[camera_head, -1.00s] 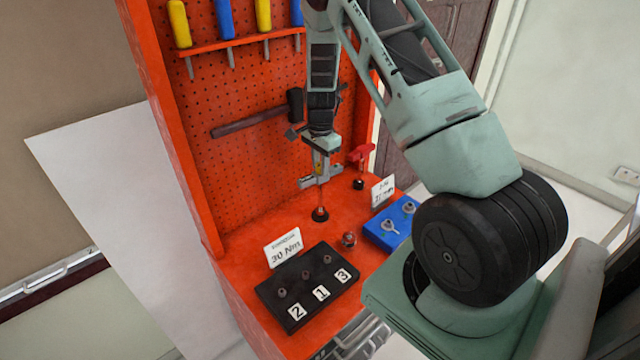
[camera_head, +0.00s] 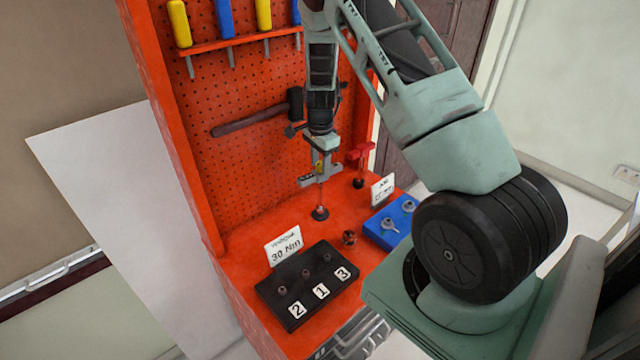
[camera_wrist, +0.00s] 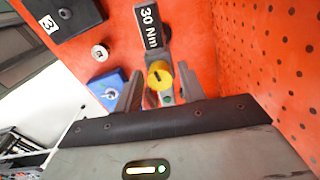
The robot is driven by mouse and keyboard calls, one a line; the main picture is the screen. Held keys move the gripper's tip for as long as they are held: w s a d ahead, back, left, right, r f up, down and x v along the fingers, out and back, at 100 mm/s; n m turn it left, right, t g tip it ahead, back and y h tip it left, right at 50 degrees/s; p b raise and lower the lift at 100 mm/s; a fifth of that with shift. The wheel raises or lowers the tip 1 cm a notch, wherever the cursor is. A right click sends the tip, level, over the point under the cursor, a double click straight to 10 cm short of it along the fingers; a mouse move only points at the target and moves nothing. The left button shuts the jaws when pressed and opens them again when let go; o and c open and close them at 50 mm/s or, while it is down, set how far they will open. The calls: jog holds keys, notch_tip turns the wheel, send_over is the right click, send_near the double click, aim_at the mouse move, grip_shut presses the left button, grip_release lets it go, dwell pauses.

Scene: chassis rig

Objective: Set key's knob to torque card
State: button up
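The key (camera_head: 308,182) is a grey tool with a thin shaft, upright on a small dark round base on the orange bench. Its yellow knob (camera_wrist: 160,75) carries a dark mark and shows in the wrist view. A dark plate just beyond the knob reads 30 Nm (camera_wrist: 151,27). The white torque card (camera_head: 284,246), behind the black block, also reads 30 Nm. My gripper (camera_wrist: 160,70) is open, with one finger on each side of the knob and narrow gaps visible. In the head view my gripper (camera_head: 321,160) hides the key's upper part.
A black block (camera_head: 306,285) with several fittings numbered 2, 1, 3 stands in front. A blue block (camera_head: 386,238) with another card (camera_head: 383,189) is at right. A small round fitting (camera_head: 349,238) lies between. A red tool (camera_head: 360,160) stands close right of my gripper; the pegboard (camera_head: 240,170) is behind.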

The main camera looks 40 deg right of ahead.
jog(key=shift+r, duration=0.1)
jog(key=shift+r+p, duration=2.2)
jog(key=shift+r, duration=0.75)
jog(key=shift+a, duration=0.1)
jog(key=s+a+r+n+y+b, duration=0.15)
jog(key=a+n, duration=0.25)
jog(key=a, duration=0.5)
jog(key=s+a+r+n+b, duration=0.2)
jog(key=a+n+b, duration=0.15)
jog(key=a, duration=0.55)
jog(key=s+a+r+n+b, duration=0.15)
jog(key=a+n, duration=0.25)
jog(key=a, duration=0.4)
jog(key=s+a+n+b, duration=0.2)
jog(key=s+a+n, duration=0.2)
jog(key=s, duration=0.4)
jog(key=s+a+n+b, duration=0.1)
jog(key=s+a+n, duration=0.3)
jog(key=s+n, duration=0.3)
jog(key=s+a+r+n+b, duration=0.1)
jog(key=s+a+n+b, duration=0.1)
jog(key=s+a+n, duration=0.3)
jog(key=s+h, duration=0.1)
jog(key=s, duration=0.3)
jog(key=shift+s+b, duration=0.25)
jog(key=shift+b, duration=0.1)
jog(key=shift+a+r, duration=0.1)
